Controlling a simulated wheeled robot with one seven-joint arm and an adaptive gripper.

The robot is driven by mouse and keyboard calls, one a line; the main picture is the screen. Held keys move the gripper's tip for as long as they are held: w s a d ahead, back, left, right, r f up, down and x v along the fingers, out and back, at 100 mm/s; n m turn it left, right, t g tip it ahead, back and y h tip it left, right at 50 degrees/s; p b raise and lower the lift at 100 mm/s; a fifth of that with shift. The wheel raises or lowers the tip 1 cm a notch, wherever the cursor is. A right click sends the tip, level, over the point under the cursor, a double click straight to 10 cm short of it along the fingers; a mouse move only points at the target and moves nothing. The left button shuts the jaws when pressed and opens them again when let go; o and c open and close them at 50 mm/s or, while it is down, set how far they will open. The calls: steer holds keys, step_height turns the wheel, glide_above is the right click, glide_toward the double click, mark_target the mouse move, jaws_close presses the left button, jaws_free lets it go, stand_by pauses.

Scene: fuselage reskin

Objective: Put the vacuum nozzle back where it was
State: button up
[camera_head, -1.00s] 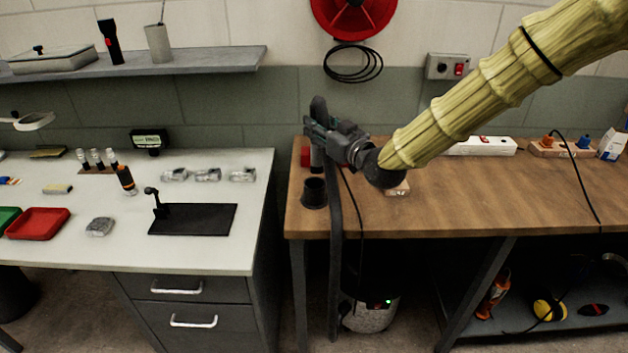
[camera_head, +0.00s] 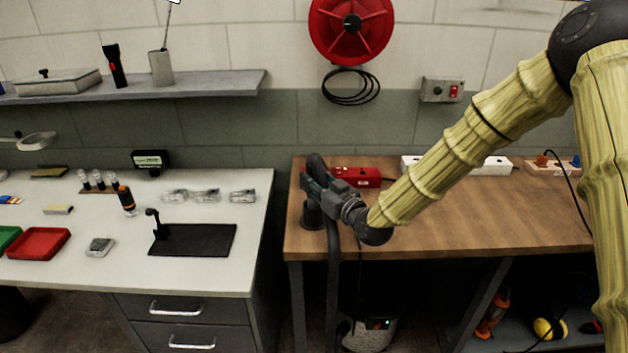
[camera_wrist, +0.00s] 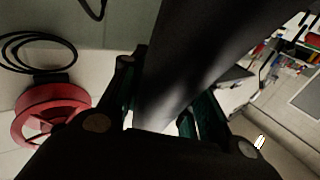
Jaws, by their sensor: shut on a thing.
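The vacuum nozzle (camera_head: 316,162) is a dark tube held above the left end of the wooden bench. It also fills the middle of the wrist view (camera_wrist: 195,65). My gripper (camera_head: 314,181) is shut around it. A black cup-shaped holder (camera_head: 312,216) stands on the bench directly below my gripper. The nozzle's lower end is hidden by my gripper, so I cannot tell whether it is inside the holder. A black hose (camera_head: 333,275) hangs over the bench's front edge toward the vacuum (camera_head: 369,335) on the floor, which shows a green light.
A white-topped table (camera_head: 100,272) with trays and small parts stands to the left across a narrow gap. A red hose reel (camera_head: 352,50) hangs on the wall.

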steer(key=shift+f, duration=0.15)
steer(key=o, duration=1)
steer(key=shift+o, duration=0.2)
steer(key=shift+r, duration=0.25)
steer(key=b+v, duration=0.2)
steer(key=v, duration=1)
steer(key=shift+b, duration=0.4)
